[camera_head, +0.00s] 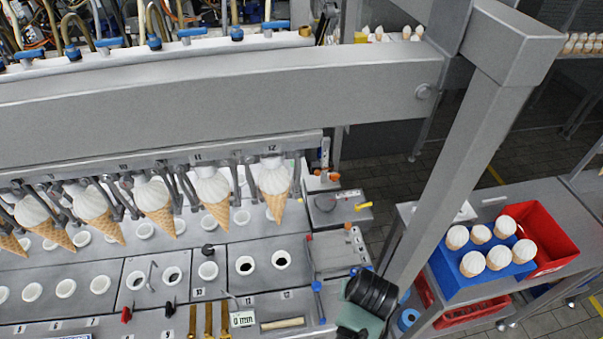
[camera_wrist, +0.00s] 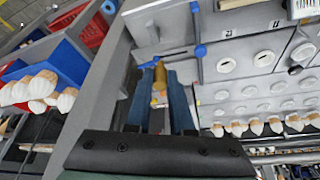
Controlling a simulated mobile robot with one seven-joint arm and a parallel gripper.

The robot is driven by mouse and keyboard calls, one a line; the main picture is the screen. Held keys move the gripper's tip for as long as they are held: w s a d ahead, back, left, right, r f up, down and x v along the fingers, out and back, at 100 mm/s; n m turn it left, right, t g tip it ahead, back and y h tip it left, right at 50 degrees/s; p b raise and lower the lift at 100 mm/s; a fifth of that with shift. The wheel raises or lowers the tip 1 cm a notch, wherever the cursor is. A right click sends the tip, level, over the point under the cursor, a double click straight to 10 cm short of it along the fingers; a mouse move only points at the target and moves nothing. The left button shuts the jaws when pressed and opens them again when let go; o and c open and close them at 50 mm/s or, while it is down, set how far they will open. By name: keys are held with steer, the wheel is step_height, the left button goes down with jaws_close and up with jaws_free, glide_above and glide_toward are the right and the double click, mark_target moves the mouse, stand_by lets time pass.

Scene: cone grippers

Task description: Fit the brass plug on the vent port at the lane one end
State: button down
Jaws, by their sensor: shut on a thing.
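My gripper shows in the wrist view (camera_wrist: 160,78), its two blue-grey fingers shut on a small brass plug (camera_wrist: 160,72). The plug stands upright in the picture between the fingertips, close to a blue lever (camera_wrist: 165,56); I cannot tell whether it touches anything beyond the fingers. In the head view only the black and green wrist (camera_head: 370,293) shows, at the bottom right of the machine; the fingertips and plug are hidden there. I cannot make out the vent port at the lane one end in either view. The visible lane labels run up to 12 at the right.
A row of cones (camera_head: 212,187) hangs from clamps along the machine. A thick grey frame post (camera_head: 455,150) stands right beside my wrist. Farther right, a table carries a blue cone block (camera_head: 480,272) and a red bin (camera_head: 540,238). A blue-valved manifold (camera_head: 150,55) runs along the back.

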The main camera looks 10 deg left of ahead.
steer(key=w+r, duration=0.1)
steer(key=w+d+r, duration=0.1)
steer(key=w+r, duration=0.1)
steer(key=r, duration=0.1)
steer(key=shift+w+d, duration=0.25)
steer(key=shift+d, duration=0.05)
steer(key=shift+s+f, duration=0.1)
steer(key=shift+f, duration=0.05)
